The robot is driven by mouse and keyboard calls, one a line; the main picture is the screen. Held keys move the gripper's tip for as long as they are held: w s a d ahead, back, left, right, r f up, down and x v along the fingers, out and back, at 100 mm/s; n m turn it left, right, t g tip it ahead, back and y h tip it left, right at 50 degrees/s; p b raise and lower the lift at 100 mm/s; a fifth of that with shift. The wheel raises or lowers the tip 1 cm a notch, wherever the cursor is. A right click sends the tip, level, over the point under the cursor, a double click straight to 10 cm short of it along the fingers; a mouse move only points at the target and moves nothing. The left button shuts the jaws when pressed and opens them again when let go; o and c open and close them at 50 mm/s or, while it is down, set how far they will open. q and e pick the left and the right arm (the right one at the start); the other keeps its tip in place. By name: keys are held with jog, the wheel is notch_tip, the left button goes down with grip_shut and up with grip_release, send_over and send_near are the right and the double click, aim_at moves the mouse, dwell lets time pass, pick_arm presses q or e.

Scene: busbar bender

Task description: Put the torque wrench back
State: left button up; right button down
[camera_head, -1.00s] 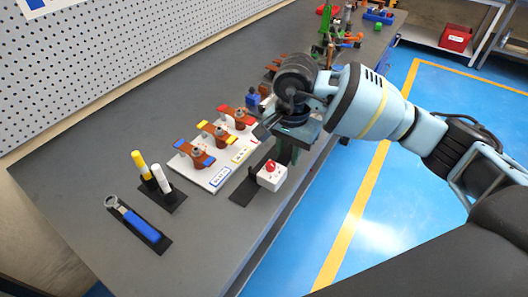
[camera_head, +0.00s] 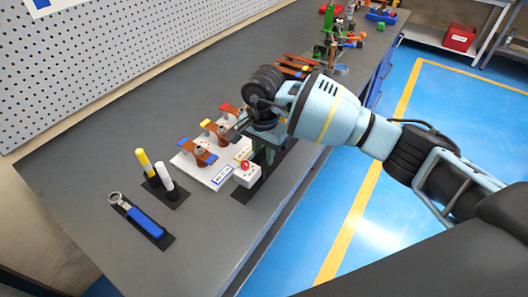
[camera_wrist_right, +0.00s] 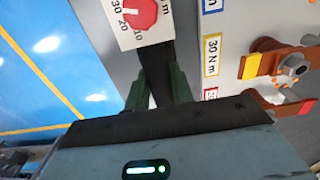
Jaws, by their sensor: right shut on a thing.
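The torque wrench (camera_head: 245,174) has a white head with a red dial knob. In the wrist view its head (camera_wrist_right: 135,18), marked 10, 20 and 30, is at the top, and a dark bar runs from it between the green fingers. My right gripper (camera_head: 265,152) is shut on this dark bar; the wrist view shows its fingertips (camera_wrist_right: 158,82) on either side of it. A black mat (camera_head: 242,191) lies on the bench under and beside the white head. I cannot tell whether the wrench touches it. My left gripper is not in view.
A white board (camera_head: 190,162) with copper bars and coloured labels stands close to the left of the wrench. Two markers (camera_head: 152,176) and a blue-handled ring spanner (camera_head: 142,221) are further left. The grey bench front is clear.

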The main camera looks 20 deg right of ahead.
jog(key=shift+f, duration=0.2)
jog(key=shift+f, duration=0.5)
jog(key=c, duration=1.2)
grip_release()
jog(key=shift+r, duration=0.3)
notch_tip(320, 180, up, 12)
jog(key=shift+r, duration=0.25)
